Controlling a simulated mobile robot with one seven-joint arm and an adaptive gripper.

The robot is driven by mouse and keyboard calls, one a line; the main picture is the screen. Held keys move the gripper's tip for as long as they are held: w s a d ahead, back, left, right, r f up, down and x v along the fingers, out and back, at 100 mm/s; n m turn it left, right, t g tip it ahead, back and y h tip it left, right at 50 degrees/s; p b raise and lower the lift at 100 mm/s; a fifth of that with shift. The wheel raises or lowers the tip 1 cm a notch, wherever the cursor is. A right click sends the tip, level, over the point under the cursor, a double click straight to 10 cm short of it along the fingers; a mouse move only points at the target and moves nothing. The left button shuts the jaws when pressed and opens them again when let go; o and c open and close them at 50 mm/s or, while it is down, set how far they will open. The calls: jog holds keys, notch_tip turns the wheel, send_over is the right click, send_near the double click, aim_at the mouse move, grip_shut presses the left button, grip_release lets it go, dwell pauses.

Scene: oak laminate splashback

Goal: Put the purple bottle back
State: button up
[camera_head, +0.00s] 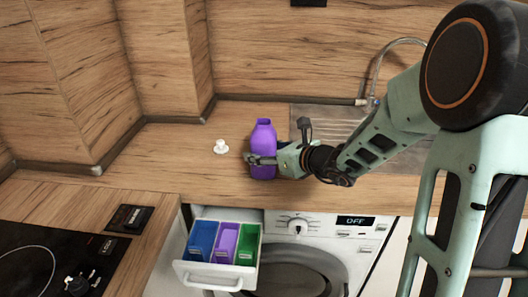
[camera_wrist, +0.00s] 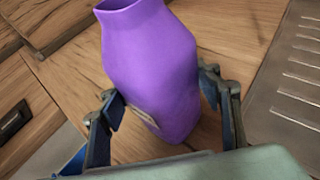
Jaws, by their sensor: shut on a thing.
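The purple bottle (camera_head: 263,137) stands upright at the wooden counter's front part, above the washing machine. Its top is open, with no cap on it. My gripper (camera_head: 262,160) is shut around the bottle's lower body from the right. In the wrist view the bottle (camera_wrist: 155,70) sits between the two fingers of my gripper (camera_wrist: 165,110). Whether its base touches the counter is hard to tell. A white cap (camera_head: 221,147) lies on the counter to the left of the bottle.
The washing machine's detergent drawer (camera_head: 215,279) is pulled open, with blue, purple and green compartments. A metal sink drainer (camera_head: 330,119) with a tap (camera_head: 373,101) is behind my arm. A black hob (camera_head: 50,262) is at lower left. The counter left of the cap is clear.

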jog(key=o, duration=1.7)
jog(key=shift+f, duration=0.1)
jog(key=shift+o, duration=0.2)
jog(key=shift+r, duration=0.2)
jog(key=p+v, duration=0.1)
jog(key=v, duration=1.1)
jog(key=shift+p, duration=0.3)
